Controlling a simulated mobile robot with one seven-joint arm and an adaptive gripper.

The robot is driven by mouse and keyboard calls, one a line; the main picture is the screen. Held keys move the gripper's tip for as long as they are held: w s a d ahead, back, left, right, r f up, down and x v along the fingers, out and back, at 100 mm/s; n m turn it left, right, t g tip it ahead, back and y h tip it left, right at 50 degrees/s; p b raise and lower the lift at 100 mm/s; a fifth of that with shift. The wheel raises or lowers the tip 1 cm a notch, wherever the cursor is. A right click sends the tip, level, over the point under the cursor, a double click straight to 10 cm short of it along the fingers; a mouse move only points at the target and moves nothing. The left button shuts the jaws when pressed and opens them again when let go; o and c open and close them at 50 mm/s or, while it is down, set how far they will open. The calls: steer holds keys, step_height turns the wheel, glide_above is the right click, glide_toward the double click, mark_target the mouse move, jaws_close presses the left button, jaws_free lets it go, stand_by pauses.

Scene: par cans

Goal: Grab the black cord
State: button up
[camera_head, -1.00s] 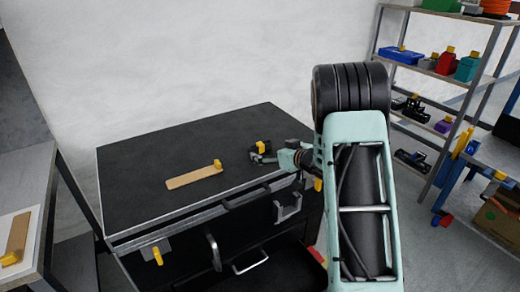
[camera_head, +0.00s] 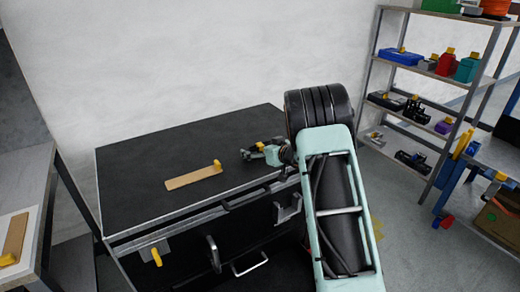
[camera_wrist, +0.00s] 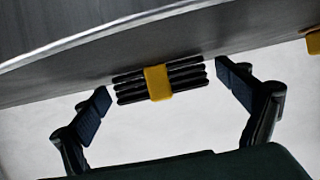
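The black cord (camera_wrist: 188,76) shows in the wrist view as a bundle of dark parallel strands with a yellow band around its middle. My gripper (camera_wrist: 166,92) is open, with one finger to each side of the bundle and visible gaps between. In the head view, my gripper (camera_head: 250,154) is low over the right part of the black table top, and a small yellow tag shows beside it. The cord itself is mostly hidden there by the gripper.
The black table top (camera_head: 140,170) is otherwise largely clear, apart from a flat wooden strip (camera_head: 192,179) with a yellow tag to the left of my gripper. Drawers with handles are in the front below. A shelf rack (camera_head: 450,75) with tools stands at the right.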

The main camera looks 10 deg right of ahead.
steer(key=c, duration=1)
steer(key=shift+c, duration=0.5)
steer(key=shift+r, duration=0.15)
